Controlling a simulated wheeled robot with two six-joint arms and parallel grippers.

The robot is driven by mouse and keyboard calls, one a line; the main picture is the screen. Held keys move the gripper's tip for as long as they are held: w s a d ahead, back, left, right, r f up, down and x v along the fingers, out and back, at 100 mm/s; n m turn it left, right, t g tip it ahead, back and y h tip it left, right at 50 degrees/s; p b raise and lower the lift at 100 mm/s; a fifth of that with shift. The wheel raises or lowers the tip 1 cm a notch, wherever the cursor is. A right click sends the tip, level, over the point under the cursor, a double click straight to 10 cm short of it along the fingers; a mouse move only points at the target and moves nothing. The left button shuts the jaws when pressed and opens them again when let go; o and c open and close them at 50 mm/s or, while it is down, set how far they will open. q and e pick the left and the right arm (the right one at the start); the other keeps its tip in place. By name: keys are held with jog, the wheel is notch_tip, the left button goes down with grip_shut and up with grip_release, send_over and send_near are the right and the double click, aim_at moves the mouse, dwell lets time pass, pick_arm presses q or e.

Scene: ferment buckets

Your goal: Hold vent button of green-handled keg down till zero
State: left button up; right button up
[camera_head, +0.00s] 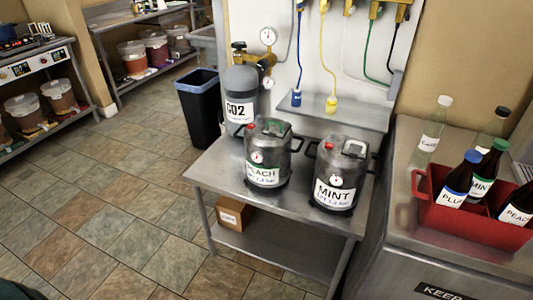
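Two grey metal kegs stand upright on the steel table. The right keg, labelled MINT (334,193), has a dark grey handle (355,148), a red button (330,146) and a similar gauge (336,181). The needle readings are too small to tell. Neither gripper is in view, and nothing touches the kegs.
The steel table (215,170) holds a CO2 cylinder (240,95) behind the kegs. A red crate (430,208) of bottles stands on the right counter. Hoses hang over a small shelf (340,112). A black bin (200,105) stands left; the tiled floor (120,215) is clear.

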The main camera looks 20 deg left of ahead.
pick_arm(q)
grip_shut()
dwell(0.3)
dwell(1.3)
